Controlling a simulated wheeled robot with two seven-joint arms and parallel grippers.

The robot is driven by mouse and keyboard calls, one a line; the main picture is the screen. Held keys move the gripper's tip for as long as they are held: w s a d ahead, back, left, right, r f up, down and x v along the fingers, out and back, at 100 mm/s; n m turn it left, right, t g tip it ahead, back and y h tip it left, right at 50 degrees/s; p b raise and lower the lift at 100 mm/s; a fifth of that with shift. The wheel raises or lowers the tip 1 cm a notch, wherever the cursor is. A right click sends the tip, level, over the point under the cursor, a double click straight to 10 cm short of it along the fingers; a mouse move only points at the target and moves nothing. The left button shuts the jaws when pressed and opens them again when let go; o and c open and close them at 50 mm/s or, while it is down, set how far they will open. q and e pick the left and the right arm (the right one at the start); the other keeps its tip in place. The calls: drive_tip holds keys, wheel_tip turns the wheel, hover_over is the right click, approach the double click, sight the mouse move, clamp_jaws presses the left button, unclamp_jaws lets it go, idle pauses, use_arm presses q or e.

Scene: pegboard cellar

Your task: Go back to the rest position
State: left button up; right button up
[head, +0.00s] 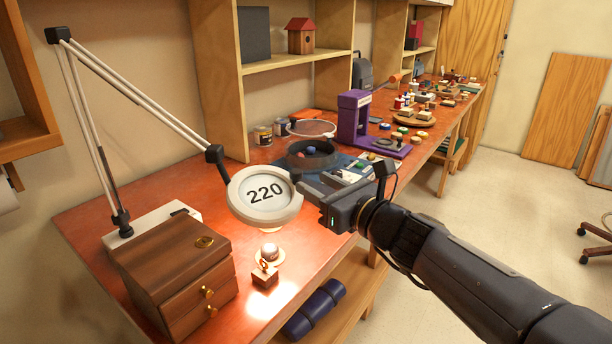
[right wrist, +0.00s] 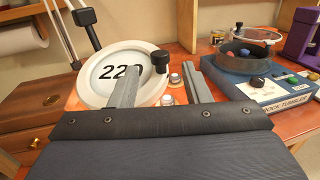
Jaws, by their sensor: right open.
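My right gripper (head: 308,188) comes in from the right over the bench and is open. In the head view its fingers are just right of the round white magnifier head (head: 243,212) of a lamp, whose lens shows "220". In the right wrist view the gripper (right wrist: 158,88) has its two fingers apart, with nothing held between them. The left finger overlaps the magnifier head (right wrist: 88,88) in that view; I cannot tell if they touch. My left gripper is not in view.
A wooden drawer chest (head: 175,262) stands at the bench's near left. A small ring stand (head: 265,275) sits below the magnifier. A blue rock tumbler (right wrist: 262,88) stands behind my gripper, beside a purple device (head: 353,118). Open floor (head: 520,210) lies to the right.

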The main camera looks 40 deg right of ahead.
drive_tip(key=shift+s, duration=0.45)
drive_tip(key=s+a+f+n+g+y+p, duration=0.2)
drive_tip(key=a+n+g+y, duration=0.15)
drive_tip(key=a+n, duration=0.5)
drive_tip(key=s+a+f+n+g+y+p, duration=0.15)
drive_tip(key=a+n+y, duration=0.25)
drive_tip(key=a+n, duration=0.4)
drive_tip(key=s+a+f+n+g+h+p, duration=0.2)
drive_tip(key=s+f+n+g, duration=0.5)
drive_tip(key=n, duration=1.1)
drive_tip(key=shift+s+a+f+h+p, duration=0.2)
drive_tip(key=shift+s+f+h+p, duration=0.45)
drive_tip(key=shift+s+p, duration=0.55)
drive_tip(key=shift+o, duration=0.3)
drive_tip(key=shift+r, duration=0.1)
